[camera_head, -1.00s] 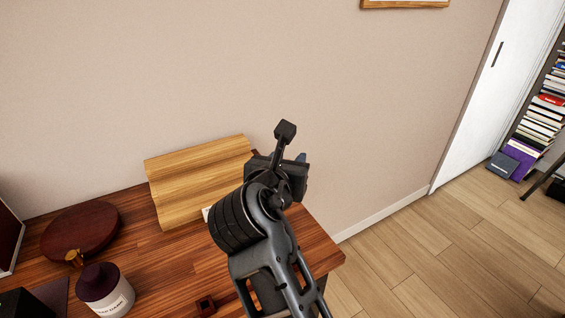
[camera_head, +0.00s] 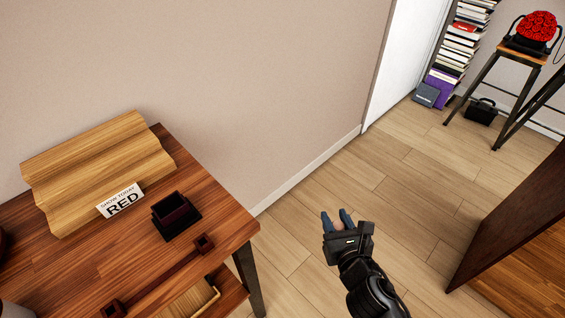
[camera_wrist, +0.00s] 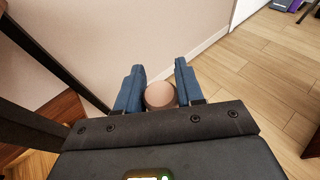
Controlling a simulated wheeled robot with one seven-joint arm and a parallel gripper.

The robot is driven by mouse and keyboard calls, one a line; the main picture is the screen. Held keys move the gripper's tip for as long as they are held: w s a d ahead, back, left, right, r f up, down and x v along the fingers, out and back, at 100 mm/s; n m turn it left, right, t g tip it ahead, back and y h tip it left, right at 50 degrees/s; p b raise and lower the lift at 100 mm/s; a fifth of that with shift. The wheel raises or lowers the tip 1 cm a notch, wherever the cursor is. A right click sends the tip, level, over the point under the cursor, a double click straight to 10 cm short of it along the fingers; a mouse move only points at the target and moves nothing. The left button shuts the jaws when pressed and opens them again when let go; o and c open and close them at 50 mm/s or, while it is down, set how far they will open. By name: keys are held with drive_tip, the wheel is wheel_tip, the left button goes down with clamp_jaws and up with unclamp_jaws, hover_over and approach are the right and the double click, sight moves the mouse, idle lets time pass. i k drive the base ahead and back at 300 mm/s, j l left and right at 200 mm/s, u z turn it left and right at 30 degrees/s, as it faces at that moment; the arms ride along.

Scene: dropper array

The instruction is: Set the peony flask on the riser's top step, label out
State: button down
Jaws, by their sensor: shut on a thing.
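The riser (camera_head: 98,172), a pale wooden stepped block, stands on the left end of the table against the wall. Its steps, including the top one at the back, are bare. My gripper (camera_head: 336,217) is right of the table, over the open floor, well apart from the riser. In the wrist view its blue fingers (camera_wrist: 160,82) are shut on a round, pinkish-tan thing (camera_wrist: 160,96), seen from its end. No label on it shows, so I cannot tell if it is the peony flask. The head view does not show the held thing clearly.
A "SHOW TODAY RED" card (camera_head: 121,201) leans at the riser's front. A dark square holder (camera_head: 176,215) and a dark wooden bar (camera_head: 160,276) lie on the table (camera_head: 215,207). A stool (camera_head: 519,57) and a brown panel (camera_head: 520,225) stand right.

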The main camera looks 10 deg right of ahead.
sight(108, 126)
drive_tip(key=i+l+u, duration=0.9)
drive_tip(key=i+l, duration=0.05)
drive_tip(key=l, duration=0.05)
